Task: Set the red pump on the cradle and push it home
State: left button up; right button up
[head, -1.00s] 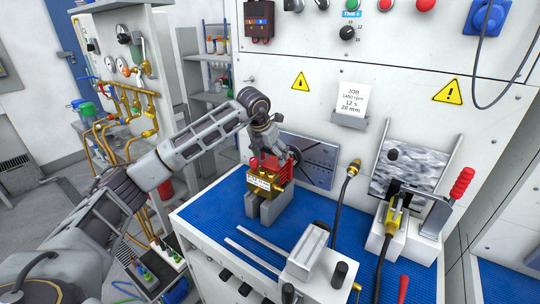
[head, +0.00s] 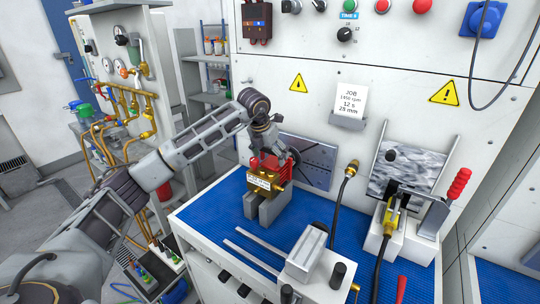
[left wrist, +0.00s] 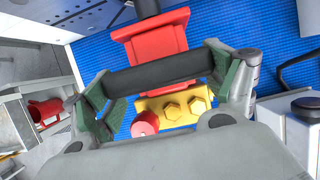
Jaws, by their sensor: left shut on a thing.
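The red pump (head: 270,168) has a red body, a brass block and a white label. It is at the grey two-block cradle (head: 266,208), on the left of the blue mat. Its lower side is close over the blocks; I cannot tell if it rests on them. My left gripper (head: 266,146) reaches it from above and is shut on its black bar handle. In the left wrist view the pads of the left gripper (left wrist: 168,78) close on the ends of this bar, with the red pump (left wrist: 150,42) beneath. My right gripper is not in view.
The blue mat (head: 222,207) covers the bench. A grey block with rods (head: 305,252) stands in front of the cradle. A hose with a brass end (head: 350,170) rises to the right. A red-handled clamp (head: 458,185) stands farther right. The white panel (head: 400,100) closes the back.

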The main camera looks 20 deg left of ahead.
pick_arm(q)
jog(key=shift+w+r, duration=0.15)
jog(key=shift+r, duration=0.2)
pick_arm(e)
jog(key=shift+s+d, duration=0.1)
